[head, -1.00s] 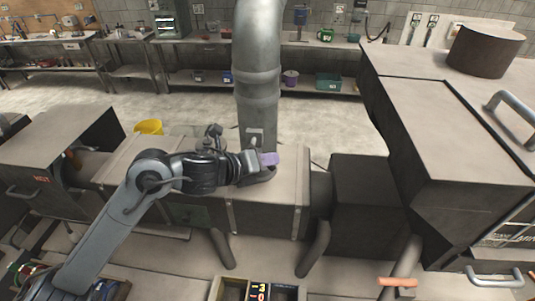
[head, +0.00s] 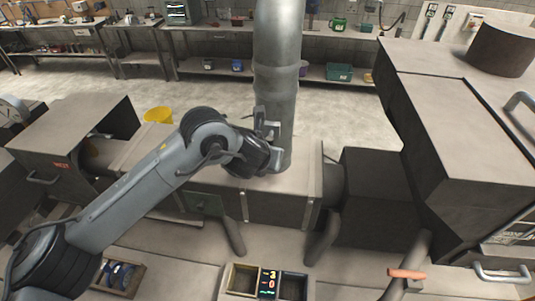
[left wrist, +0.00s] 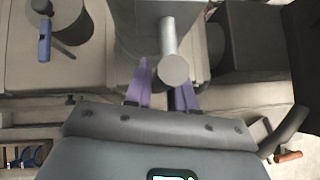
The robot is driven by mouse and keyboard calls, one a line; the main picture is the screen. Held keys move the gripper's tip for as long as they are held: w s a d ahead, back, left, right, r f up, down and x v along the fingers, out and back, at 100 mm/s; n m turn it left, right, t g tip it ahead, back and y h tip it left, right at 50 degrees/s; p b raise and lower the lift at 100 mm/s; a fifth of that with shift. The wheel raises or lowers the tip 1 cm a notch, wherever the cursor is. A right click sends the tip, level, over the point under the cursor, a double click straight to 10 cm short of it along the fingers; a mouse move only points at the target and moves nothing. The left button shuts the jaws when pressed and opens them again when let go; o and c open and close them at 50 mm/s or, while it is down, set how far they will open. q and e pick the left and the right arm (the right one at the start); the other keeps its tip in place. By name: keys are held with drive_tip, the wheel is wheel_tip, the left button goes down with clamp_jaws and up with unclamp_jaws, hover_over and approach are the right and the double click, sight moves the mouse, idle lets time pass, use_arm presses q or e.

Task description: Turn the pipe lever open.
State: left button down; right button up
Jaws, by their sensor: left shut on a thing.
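The tall grey metal pipe (head: 275,75) stands upright on the long box-shaped duct. My left gripper (head: 268,138) is at the pipe's lower front, and its own wrist hides much of the contact. In the left wrist view, a pale metal lever rod (left wrist: 172,62) with a round end projects toward the camera. The purple fingers of my left gripper (left wrist: 165,88) are on either side of this end, shut on it. The lever's mounting is mostly out of sight in the head view. My right gripper is not in view.
A blue-purple handle (left wrist: 44,40) hangs beside a dark cylinder in the left wrist view. A dark box (head: 375,190) and large cabinet (head: 450,130) stand right of the duct. An orange handle (head: 406,273) and an open divided tray (head: 238,281) are in front.

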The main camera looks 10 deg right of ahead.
use_arm(q)
drive_tip(key=shift+f, duration=0.1)
idle(0.4)
drive_tip(key=c, duration=1.1)
unclamp_jaws()
drive_tip(key=shift+o, duration=0.2)
drive_tip(key=b+v, duration=0.1)
drive_tip(key=v, duration=1)
drive_tip(key=shift+d, duration=0.1)
